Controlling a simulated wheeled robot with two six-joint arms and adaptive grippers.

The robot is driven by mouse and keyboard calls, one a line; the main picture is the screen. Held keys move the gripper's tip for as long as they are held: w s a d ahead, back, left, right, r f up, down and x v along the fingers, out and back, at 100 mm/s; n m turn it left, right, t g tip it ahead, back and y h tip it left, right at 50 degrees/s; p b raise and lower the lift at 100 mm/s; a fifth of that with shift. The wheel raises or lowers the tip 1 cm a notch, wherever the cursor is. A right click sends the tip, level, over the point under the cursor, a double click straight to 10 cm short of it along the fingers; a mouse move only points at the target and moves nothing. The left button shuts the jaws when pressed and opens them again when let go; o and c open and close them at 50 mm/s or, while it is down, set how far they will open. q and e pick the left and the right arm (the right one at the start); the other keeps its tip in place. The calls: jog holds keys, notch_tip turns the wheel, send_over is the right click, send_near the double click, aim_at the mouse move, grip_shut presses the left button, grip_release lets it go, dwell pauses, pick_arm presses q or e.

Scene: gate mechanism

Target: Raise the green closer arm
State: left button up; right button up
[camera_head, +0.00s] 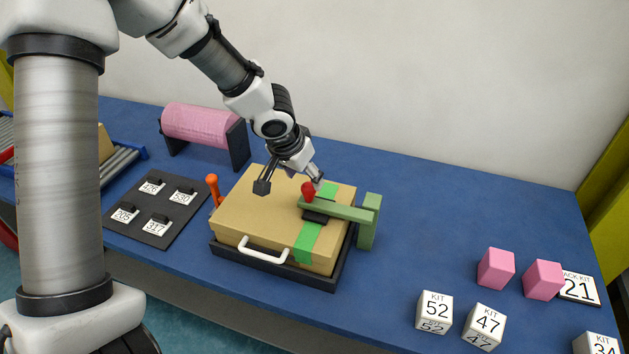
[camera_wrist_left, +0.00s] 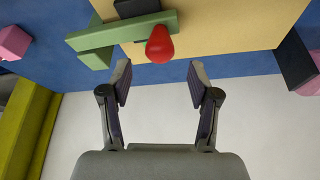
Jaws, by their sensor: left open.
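The green closer arm (camera_head: 338,209) lies level across the right part of the tan box (camera_head: 245,215), reaching in from a green post (camera_head: 369,222) at the box's right side. A red knob (camera_head: 308,191) sits on the arm's free end. In the left wrist view the arm (camera_wrist_left: 120,31) and the red knob (camera_wrist_left: 160,45) show ahead of the fingers. My left gripper (camera_head: 291,182) is open and empty, above the box close to the knob. In the wrist view the knob is beyond the fingertips (camera_wrist_left: 159,78), roughly between them. My right gripper is not in view.
The box sits in a black tray (camera_head: 270,271) with a white handle (camera_head: 263,251) in front and green tape (camera_head: 307,242). An orange-handled piece (camera_head: 213,188) stands left. A pink roll (camera_head: 200,124) is behind. White kit cubes (camera_head: 434,312) and pink cubes (camera_head: 496,268) are at right.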

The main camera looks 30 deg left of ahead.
aim_at(307, 186)
pick_arm(q)
notch_tip(307, 186, down, 3)
jog(key=shift+s+b, duration=0.1)
jog(key=shift+b, duration=0.25)
jog(key=shift+w+f, duration=1.2)
jog(key=shift+w, duration=0.05)
jog(key=shift+w+f, duration=0.1)
jog(key=shift+w, duration=0.1)
jog(key=shift+s+r, duration=0.35)
jog(key=shift+s, duration=0.1)
jog(key=shift+c, duration=1)
jog(key=shift+s+r, duration=0.1)
jog(key=shift+s, duration=0.1)
jog(key=c, duration=0.6)
grip_shut()
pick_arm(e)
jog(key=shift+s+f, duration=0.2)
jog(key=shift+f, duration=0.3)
